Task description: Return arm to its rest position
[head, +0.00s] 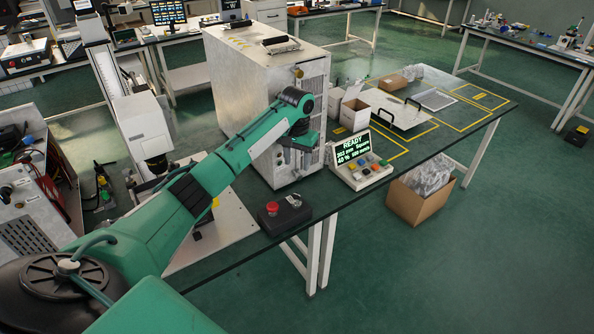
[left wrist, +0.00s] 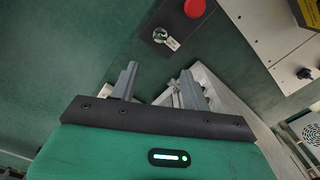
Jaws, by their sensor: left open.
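My left arm (head: 205,185) is green with dark joints. It reaches from the lower left across the table, and its wrist bends downward at the far end. My left gripper (head: 297,168) hangs in front of the tall grey cabinet (head: 250,110), left of the control panel (head: 360,160). In the left wrist view my left gripper (left wrist: 158,82) has its two grey fingers apart with nothing between them. A dark box with a red button (left wrist: 194,8) lies beyond the fingers there. My right gripper is not in view.
The red-button box (head: 284,213) sits at the table's (head: 255,250) front edge. The panel's screen reads READY. Small cartons and a white plate (head: 398,110) stand farther right. An open cardboard box (head: 420,200) is on the floor. Green floor at the lower right is clear.

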